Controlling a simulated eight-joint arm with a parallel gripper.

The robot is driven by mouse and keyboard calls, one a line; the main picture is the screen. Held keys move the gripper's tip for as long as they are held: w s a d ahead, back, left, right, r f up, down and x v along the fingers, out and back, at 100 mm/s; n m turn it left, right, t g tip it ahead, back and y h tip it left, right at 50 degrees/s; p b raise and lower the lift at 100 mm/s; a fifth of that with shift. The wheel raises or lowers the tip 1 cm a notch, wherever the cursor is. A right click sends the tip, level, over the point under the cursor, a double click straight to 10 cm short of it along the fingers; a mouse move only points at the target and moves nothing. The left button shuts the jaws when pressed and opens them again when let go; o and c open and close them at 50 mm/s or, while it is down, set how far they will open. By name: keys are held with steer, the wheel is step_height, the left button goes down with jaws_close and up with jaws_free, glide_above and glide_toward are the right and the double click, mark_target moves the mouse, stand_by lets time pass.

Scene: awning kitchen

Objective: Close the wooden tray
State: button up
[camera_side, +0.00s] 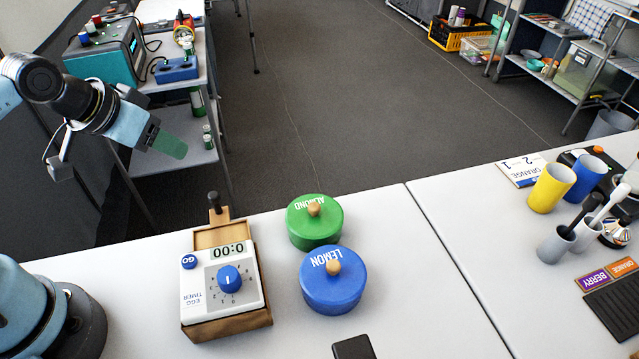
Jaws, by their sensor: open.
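The wooden tray (208,240) sticks out from the far side of a wooden base under the white egg timer (205,292) on the white table. A black knob (214,200) stands at its far end. The part of the tray under the timer is hidden. My gripper (115,158) is open and empty at the upper left, raised above and away from the tray, with one green-tipped finger to the right and a grey finger to the left.
A green almond tin (312,228) and a blue lemon tin (330,285) stand right of the timer. A black object (354,347) lies at the front edge of view. Cups (553,190) and other items crowd the right table. The tabletop left of the timer is clear.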

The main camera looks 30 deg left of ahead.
steer(key=w+d+r+m+g+h, duration=0.1)
steer(key=w+d+g, duration=0.1)
steer(key=d, duration=0.6)
steer(key=w+d+r+m+g, duration=0.1)
steer(key=d+g, duration=0.1)
steer(key=d, duration=0.5)
steer(key=shift+s+d+f+m+g+y, duration=0.2)
steer(key=shift+s+d+f+g, duration=0.3)
steer(key=shift+d, duration=2.05)
steer(key=shift+s+d+f+m+g+y, duration=0.2)
steer(key=shift+s+d+m+g, duration=0.3)
steer(key=shift+d, duration=2)
steer(key=shift+s+d+f+m+g+y, duration=0.1)
steer(key=shift+s+d+f+g, duration=0.45)
steer(key=shift+d, duration=2)
steer(key=shift+s+r, duration=0.1)
steer(key=shift+a, duration=0.1)
steer(key=w+a+r+n, duration=0.2)
steer(key=w+a, duration=0.2)
steer(key=a, duration=0.8)
steer(key=n, duration=0.2)
glide_above(213, 194)
steer(key=shift+f, duration=5.75)
